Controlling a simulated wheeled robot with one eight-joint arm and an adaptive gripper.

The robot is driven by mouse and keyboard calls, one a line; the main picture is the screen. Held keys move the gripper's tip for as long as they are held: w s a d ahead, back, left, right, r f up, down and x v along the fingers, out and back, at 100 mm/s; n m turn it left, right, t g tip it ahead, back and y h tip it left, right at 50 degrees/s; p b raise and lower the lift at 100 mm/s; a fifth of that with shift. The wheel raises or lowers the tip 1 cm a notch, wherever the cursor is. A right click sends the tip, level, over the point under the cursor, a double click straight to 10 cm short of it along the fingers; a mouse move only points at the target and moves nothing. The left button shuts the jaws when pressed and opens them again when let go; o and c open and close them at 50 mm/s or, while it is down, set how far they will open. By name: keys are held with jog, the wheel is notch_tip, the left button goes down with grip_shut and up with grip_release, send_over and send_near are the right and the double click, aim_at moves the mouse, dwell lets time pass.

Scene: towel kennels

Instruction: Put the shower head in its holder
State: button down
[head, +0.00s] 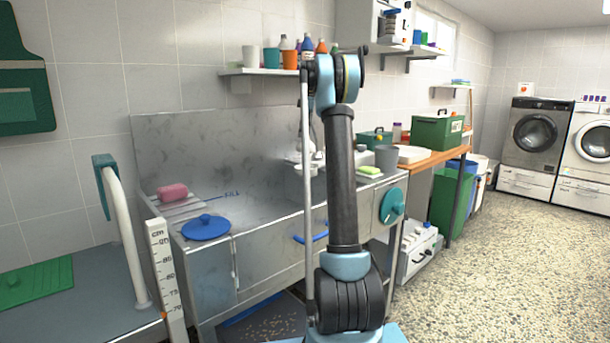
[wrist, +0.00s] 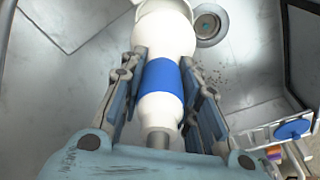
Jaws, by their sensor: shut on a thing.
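In the wrist view my gripper (wrist: 166,62) is shut on the shower head (wrist: 165,108), a white rounded body with a blue band and a grey metal stem at its near end. One finger lies along each side at the band. In the head view the tub (head: 265,214) stands against the tiled wall, and my arm hides most of my gripper and the shower head. I cannot make out the holder for certain in either view.
A blue round lid (head: 206,228) and a pink sponge (head: 173,192) are at the tub's left end. A white rail (head: 124,232) and a measuring post (head: 163,262) stand left. A shelf of bottles (head: 258,71) is above.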

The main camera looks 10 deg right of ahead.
aim_at(304, 143)
jog(key=shift+f, duration=0.2)
jog(key=shift+f, duration=1.4)
jog(key=shift+f, duration=0.1)
jog(key=shift+f, duration=0.9)
jog(key=shift+f, duration=0.15)
jog(key=shift+f, duration=0.85)
jog(key=shift+f, duration=0.8)
jog(key=c, duration=1.1)
grip_release()
